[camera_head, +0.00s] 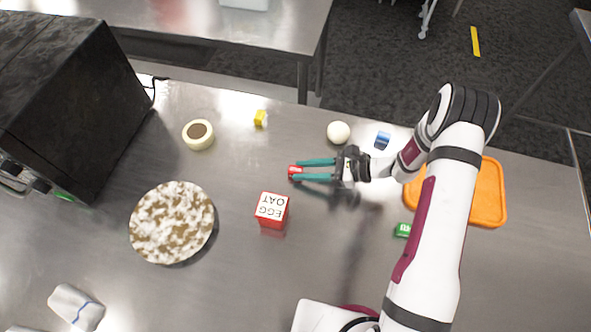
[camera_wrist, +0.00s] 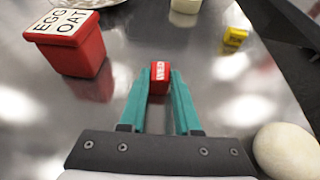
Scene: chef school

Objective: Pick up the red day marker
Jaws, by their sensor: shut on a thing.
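The red day marker (camera_head: 295,171) is a small red block with white lettering on one face. It sits between the teal fingertips of my gripper (camera_head: 305,170), near the middle of the steel table. In the wrist view the red marker (camera_wrist: 159,75) shows at the tips of my gripper (camera_wrist: 160,85), with both fingers closed against its sides. I cannot tell whether it touches the table or is slightly above it.
A black oven (camera_head: 70,100) stands left.

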